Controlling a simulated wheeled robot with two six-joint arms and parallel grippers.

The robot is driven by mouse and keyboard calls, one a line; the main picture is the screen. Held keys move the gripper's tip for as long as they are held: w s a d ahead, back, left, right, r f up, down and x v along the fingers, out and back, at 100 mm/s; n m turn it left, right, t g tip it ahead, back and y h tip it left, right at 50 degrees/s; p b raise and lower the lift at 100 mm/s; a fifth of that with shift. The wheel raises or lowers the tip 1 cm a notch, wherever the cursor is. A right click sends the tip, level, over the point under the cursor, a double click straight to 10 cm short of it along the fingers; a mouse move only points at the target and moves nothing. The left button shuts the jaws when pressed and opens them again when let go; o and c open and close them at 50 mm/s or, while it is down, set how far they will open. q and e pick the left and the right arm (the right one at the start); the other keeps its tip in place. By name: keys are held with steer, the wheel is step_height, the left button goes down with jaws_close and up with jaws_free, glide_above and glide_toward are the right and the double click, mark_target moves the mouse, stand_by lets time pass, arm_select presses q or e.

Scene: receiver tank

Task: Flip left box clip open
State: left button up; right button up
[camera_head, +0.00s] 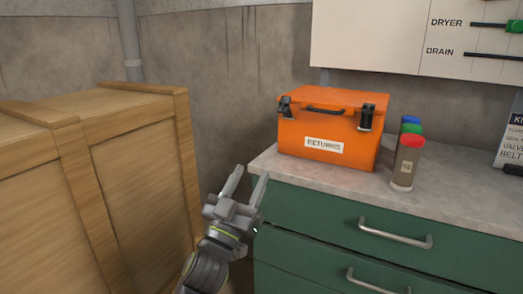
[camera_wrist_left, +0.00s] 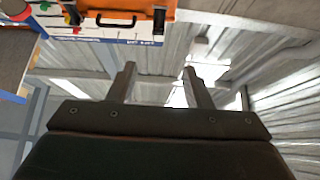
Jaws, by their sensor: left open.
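An orange box (camera_head: 325,130) with a "RETURNS" label stands on the counter, its lid down. Its left clip (camera_head: 285,106) is a black latch at the front left corner, and it looks tilted outward. The right clip (camera_head: 366,117) is black and hangs down the front. A black handle (camera_head: 324,110) lies between them. My left gripper (camera_head: 247,178) is open and empty, in front of and below the box, left of the counter's corner. The box (camera_wrist_left: 140,10) also shows upside down at the top of the left wrist view, with one black clip (camera_wrist_left: 159,18). My right gripper is not in view.
The grey counter top (camera_head: 440,200) sits on a green cabinet (camera_head: 330,225) with metal handles. Several capped bottles (camera_head: 405,165) stand right of the box. A wooden crate (camera_head: 135,165) stands at the left. A panel (camera_head: 400,40) hangs on the wall behind.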

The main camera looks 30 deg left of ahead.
mark_target(282, 109)
arm_select(q)
step_height(282, 109, up, 12)
steer(key=s+g+p, duration=0.1)
steer(key=g+p, duration=0.6)
steer(key=p, duration=2)
steer(key=w, duration=0.5)
steer(key=w+p, duration=0.1)
steer(key=w, duration=0.5)
steer(key=w+p, duration=0.1)
steer(key=w, duration=0.5)
steer(key=shift+w+d+f, duration=0.15)
steer(key=shift+d+f, duration=0.15)
steer(key=shift+d, duration=0.05)
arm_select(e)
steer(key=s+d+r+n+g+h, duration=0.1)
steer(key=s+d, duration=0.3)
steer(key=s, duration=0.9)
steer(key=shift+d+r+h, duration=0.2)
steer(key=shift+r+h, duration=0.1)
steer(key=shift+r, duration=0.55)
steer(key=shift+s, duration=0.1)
